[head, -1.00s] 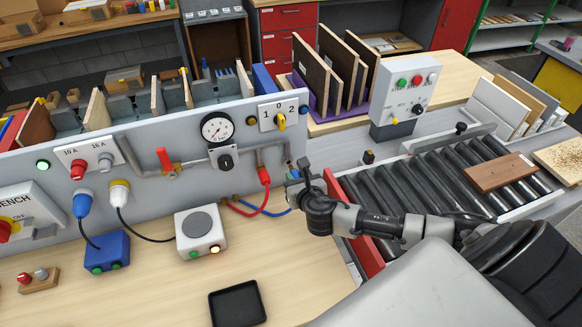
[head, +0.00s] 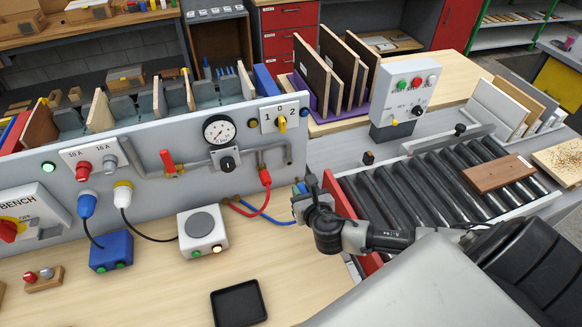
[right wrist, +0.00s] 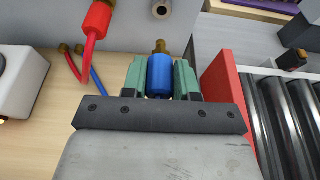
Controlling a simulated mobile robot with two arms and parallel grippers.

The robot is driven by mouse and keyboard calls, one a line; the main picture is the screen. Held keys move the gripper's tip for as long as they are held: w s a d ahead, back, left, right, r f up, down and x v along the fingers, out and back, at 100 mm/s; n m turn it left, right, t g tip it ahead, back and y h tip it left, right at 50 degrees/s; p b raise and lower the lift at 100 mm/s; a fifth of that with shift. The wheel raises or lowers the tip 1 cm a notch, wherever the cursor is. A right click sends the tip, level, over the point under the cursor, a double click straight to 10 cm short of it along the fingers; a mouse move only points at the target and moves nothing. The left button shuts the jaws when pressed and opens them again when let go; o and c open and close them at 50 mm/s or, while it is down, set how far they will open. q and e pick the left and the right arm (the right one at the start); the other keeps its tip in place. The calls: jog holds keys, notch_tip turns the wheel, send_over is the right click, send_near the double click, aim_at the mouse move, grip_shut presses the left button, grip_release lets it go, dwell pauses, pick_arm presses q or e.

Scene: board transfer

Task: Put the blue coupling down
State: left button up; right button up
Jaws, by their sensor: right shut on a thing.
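My right gripper (head: 302,190) is in front of the panel's right end in the head view, above the wooden bench top. In the right wrist view its green-padded fingers (right wrist: 160,78) are shut on the blue coupling (right wrist: 160,76), a blue cylinder with a brass tip pointing away from me. The coupling is apart from the open grey pipe end (right wrist: 162,8) on the panel. In the head view the gripper mostly hides the coupling. A blue hose (head: 271,219) runs along the bench toward the gripper. My left gripper is not in view.
A red coupling (head: 265,177) with a red hose sits on its pipe. A white box (head: 202,232) with a round grey top and a black tray (head: 238,303) are on the bench. The red side wall (right wrist: 225,105) of the roller conveyor (head: 440,180) is close on the right. Bench before the tray's right is clear.

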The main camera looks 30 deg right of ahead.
jog(key=shift+s+a, duration=0.15)
jog(key=shift+a, duration=0.15)
jog(key=s+a+r+n+y+b, duration=0.2)
jog(key=s+a+r+b, duration=0.4)
jog(key=s+a, duration=0.4)
jog(key=shift+a+r+n+y+b, duration=0.2)
jog(key=shift+a+n+y+b, duration=0.3)
jog(key=shift+a, duration=0.45)
jog(key=shift+d, duration=0.1)
